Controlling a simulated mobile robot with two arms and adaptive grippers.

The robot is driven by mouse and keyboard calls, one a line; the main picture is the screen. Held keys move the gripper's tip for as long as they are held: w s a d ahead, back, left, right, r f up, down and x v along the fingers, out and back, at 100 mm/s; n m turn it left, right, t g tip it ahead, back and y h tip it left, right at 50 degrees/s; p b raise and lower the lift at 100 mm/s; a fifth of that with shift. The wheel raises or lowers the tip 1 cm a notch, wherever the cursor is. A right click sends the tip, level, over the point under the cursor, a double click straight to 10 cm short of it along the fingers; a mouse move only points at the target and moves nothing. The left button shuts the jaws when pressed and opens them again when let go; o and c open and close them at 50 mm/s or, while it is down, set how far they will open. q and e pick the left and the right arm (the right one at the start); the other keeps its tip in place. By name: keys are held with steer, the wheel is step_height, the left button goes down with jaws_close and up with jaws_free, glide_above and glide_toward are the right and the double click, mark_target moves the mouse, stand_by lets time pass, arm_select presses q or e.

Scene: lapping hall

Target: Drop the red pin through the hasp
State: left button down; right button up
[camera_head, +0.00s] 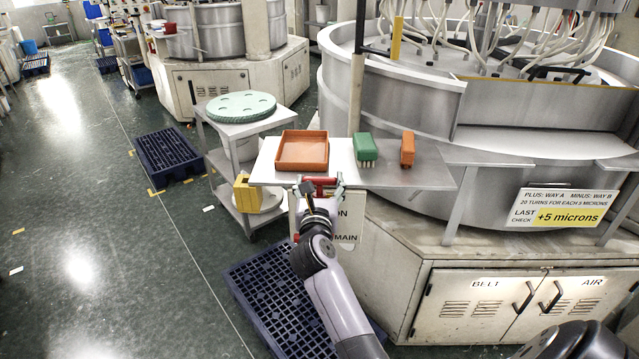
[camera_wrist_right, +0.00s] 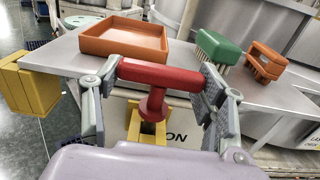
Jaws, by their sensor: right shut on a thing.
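The red pin (camera_head: 322,181) has a thick crossbar and a shank pointing down. My right gripper (camera_head: 320,184) is shut on the crossbar, in front of the shelf's near edge. In the right wrist view the pin (camera_wrist_right: 160,76) lies level between the two fingers (camera_wrist_right: 160,80), its shank hanging below. A yellow fitting with a dark opening (camera_wrist_right: 148,130), perhaps the hasp, shows beneath the shank. I cannot tell whether the shank tip is above it or in it. In the head view my arm hides most of that spot. My left gripper is not in view.
A metal shelf (camera_head: 428,172) carries an orange tray (camera_head: 303,168), a green brush (camera_head: 364,148) and an orange brush (camera_head: 407,148). A placard (camera_head: 346,225) hangs below it. A cart (camera_head: 222,129) stands left, with a yellow block (camera_head: 246,192) on it. A blue pallet (camera_head: 262,300) lies on the floor.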

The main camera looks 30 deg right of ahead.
steer(key=shift+f+b, duration=0.9)
steer(key=shift+f, duration=0.45)
steer(key=o, duration=1.3)
steer(key=shift+o, duration=0.2)
steer(key=v, duration=0.7)
steer(key=shift+s+a, duration=0.2)
